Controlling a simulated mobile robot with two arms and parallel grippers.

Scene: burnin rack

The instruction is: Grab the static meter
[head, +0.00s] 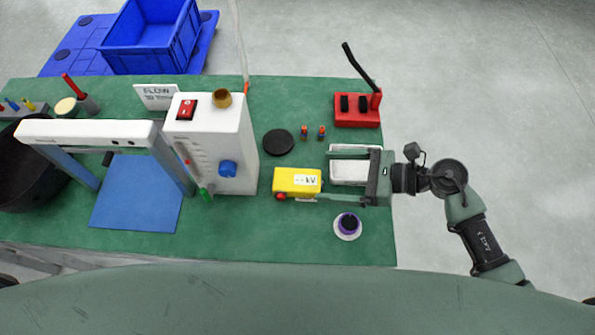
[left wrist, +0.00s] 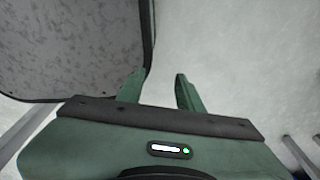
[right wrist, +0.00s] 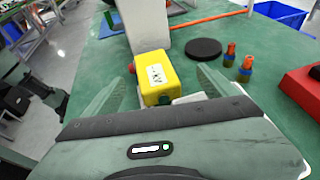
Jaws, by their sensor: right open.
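The static meter looks to be the yellow box (head: 297,181) with a white "kV" label and a red knob at its lower left. It lies on the green table, right of the white flow unit. My right gripper (head: 327,176) is open and comes in from the right, with its fingertips near the meter's right end. In the right wrist view the yellow meter (right wrist: 155,76) shows ahead, between the two open fingers (right wrist: 160,85). Whether the fingers flank it or stop short is hard to tell. My left gripper (left wrist: 160,78) is open and empty, over grey floor.
A white tray (head: 349,152) lies under my right gripper. A purple spool (head: 348,224) stands in front, and a black disc (head: 278,142) and two small orange-topped parts (head: 313,132) lie behind. A red block with a lever (head: 357,110) and the white flow unit (head: 229,140) stand nearby.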

